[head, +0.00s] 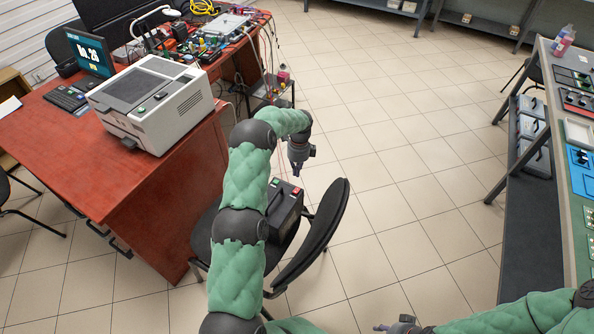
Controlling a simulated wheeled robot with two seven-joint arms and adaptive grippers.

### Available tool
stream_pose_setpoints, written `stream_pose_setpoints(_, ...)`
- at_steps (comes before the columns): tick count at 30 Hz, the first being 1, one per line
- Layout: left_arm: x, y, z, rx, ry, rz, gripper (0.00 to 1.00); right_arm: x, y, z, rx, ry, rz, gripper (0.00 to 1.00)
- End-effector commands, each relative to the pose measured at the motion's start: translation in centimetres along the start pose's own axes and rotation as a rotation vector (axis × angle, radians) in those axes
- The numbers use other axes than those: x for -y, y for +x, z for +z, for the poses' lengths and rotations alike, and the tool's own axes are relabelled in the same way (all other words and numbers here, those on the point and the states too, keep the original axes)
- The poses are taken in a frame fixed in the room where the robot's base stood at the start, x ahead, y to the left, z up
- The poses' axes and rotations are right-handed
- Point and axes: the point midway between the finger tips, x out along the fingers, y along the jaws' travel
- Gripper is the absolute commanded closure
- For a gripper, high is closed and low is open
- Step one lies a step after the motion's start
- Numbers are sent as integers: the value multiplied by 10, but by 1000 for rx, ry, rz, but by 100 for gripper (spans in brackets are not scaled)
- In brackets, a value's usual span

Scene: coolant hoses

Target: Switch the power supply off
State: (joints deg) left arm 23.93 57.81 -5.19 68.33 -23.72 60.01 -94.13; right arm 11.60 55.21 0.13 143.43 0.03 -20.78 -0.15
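A black box with a handle (283,213) sits on a dark chair beside the red desk; it looks like the power supply. A small green and a small red patch show on its top edge. Which way its switch is set is too small to tell. My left gripper (296,174) points down, just above and behind the box in the picture, with no contact visible. Its fingers look close together, but I cannot tell if they are shut. My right gripper (384,327) is low at the bottom edge, far from the box; its finger state is unclear.
The chair's backrest (318,232) rises right of the box. The red desk (150,195) at left carries a white-grey machine (155,103), a laptop (90,53) and cluttered electronics. A workbench (556,150) stands at right. The tiled floor between is clear.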

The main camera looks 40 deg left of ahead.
Motion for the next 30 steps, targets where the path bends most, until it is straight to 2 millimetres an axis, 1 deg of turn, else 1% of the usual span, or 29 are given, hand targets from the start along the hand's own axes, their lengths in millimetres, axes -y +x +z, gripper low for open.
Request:
stream_pose_setpoints(1,0,14,0,-1,0,2,100,-2,5,0,0,0,0,60)
stream_pose_setpoints(9,0,63,0,0,0,1,100,-6,17,0,0,0,0,60)
stream_pose_setpoints(12,0,79,0,0,-1,1,100,-8,22,-1,0,0,0,60)
stream_pose_setpoints(15,0,90,0,0,-1,-1,100,-9,26,-1,0,0,0,60)
stream_pose_setpoints(21,0,102,0,0,0,-1,100,-10,28,-1,0,0,0,60)
stream_pose_setpoints(30,0,103,0,0,0,-1,100,-10,28,-1,0,0,0,60)
